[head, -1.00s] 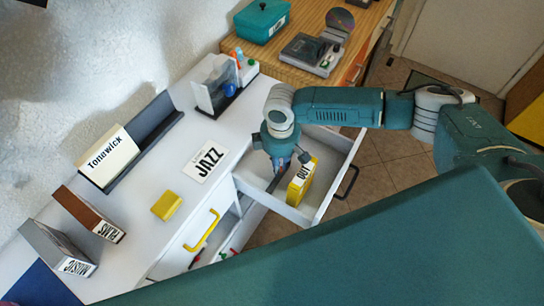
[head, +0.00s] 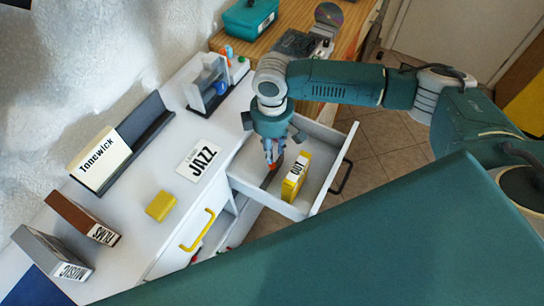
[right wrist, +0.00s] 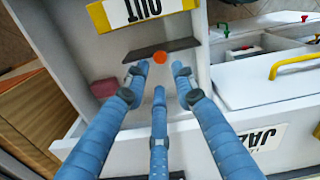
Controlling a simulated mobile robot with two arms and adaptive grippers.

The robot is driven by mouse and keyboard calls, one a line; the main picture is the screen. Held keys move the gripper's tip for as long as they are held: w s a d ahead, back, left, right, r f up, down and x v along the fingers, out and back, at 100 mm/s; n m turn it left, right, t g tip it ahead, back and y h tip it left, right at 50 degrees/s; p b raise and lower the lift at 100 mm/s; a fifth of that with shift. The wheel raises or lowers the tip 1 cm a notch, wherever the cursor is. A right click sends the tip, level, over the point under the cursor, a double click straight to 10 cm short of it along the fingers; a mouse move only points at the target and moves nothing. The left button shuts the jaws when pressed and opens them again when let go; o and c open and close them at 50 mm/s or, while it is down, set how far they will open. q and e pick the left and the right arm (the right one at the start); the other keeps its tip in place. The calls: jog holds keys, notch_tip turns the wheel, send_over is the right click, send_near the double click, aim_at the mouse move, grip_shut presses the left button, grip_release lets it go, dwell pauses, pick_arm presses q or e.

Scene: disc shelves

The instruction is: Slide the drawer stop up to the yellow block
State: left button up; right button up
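The drawer stop is a thin dark plate (right wrist: 150,49) with an orange knob (right wrist: 160,57), standing across the inside of the open white drawer (head: 315,206). A yellow block labelled OUT (head: 293,184) stands in the same drawer; its edge shows at the top of the right wrist view (right wrist: 142,13). A gap of bare drawer floor separates plate and block. My right gripper (head: 271,155) points down into the drawer, and its blue fingers (right wrist: 160,74) are spread around the near side of the orange knob. Contact with the knob cannot be told. My left gripper is not in view.
A reddish block (right wrist: 103,88) lies in the drawer. The counter holds a small yellow block (head: 161,206), a JAZZ card (head: 198,160), and boxes labelled Tonewick (head: 100,160), FILMS (head: 82,216) and MUSIC (head: 52,252).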

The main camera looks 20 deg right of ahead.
notch_tip(320, 180, up, 5)
send_over(272, 172)
jog(key=shift+w+d+r, duration=0.15)
jog(key=shift+w, duration=0.15)
jog(key=shift+c, duration=0.2)
jog(key=c, duration=0.5)
jog(key=a+f+t+y+p, duration=0.1)
jog(key=p, duration=0.2)
jog(key=w+a+f+t+y+p, duration=0.1)
jog(key=p, duration=0.2)
jog(key=shift+w+a+y, duration=0.15)
jog(key=shift+a+y, duration=0.05)
jog(key=shift+y, duration=0.2)
grip_shut()
jog(key=a+p+x, duration=0.1)
jog(key=p+x, duration=0.1)
jog(key=x, duration=0.9)
jog(key=shift+s+d+r+p, duration=0.1)
jog(key=shift+s+d+p, duration=0.25)
jog(key=shift+d, duration=0.25)
jog(key=shift+s+d+r+p, duration=0.1)
jog(key=shift+s+d+p, duration=0.25)
jog(key=shift+d, duration=0.3)
jog(key=shift+s+d+r+p, duration=0.1)
jog(key=shift+s+d+p, duration=0.25)
jog(key=shift+d, duration=0.25)
